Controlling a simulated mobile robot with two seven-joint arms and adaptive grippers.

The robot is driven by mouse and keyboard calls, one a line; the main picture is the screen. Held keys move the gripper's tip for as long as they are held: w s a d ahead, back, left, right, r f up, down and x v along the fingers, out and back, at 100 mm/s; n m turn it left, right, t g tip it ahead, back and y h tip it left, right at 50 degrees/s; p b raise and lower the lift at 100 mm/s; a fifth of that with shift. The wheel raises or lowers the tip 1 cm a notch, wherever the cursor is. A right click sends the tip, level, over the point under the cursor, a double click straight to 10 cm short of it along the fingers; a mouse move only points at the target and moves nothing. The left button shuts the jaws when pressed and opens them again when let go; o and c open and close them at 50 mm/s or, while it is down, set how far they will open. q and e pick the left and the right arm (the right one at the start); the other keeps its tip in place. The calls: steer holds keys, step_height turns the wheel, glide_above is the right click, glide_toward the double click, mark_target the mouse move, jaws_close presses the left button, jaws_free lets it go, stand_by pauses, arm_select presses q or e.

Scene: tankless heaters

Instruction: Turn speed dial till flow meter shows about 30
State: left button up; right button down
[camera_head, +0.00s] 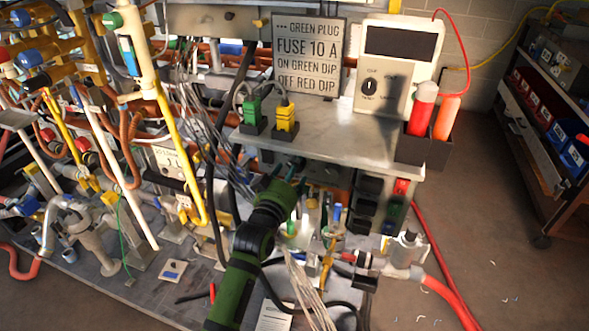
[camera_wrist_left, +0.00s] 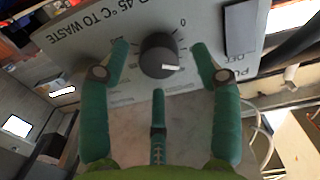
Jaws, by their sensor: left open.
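A black round dial (camera_wrist_left: 158,55) with a white pointer mark sits on a grey panel (camera_wrist_left: 90,35) in the left wrist view. The panel's lettering appears turned around, and a 0 is printed near the dial. My left gripper (camera_wrist_left: 160,62) is open, its green fingers spread on both sides of the dial and a third finger below it. Contact cannot be told. In the head view my left gripper (camera_head: 296,172) reaches under the front edge of the grey bench, where the dial is hidden. I cannot identify a flow meter reading. My right gripper is not in view.
A meter with a dark display (camera_head: 400,45), a sign (camera_head: 308,55) and green and yellow plugs (camera_head: 285,115) stand on the bench (camera_head: 330,135). Pipes and cables crowd the left. A holder with red probes (camera_head: 422,150) hangs at right. Open floor lies beyond.

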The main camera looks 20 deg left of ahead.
arm_select(q)
steer(key=shift+w, duration=0.5)
steer(key=c, duration=1.1)
steer(key=shift+c, duration=0.3)
steer(key=shift+r, duration=0.1)
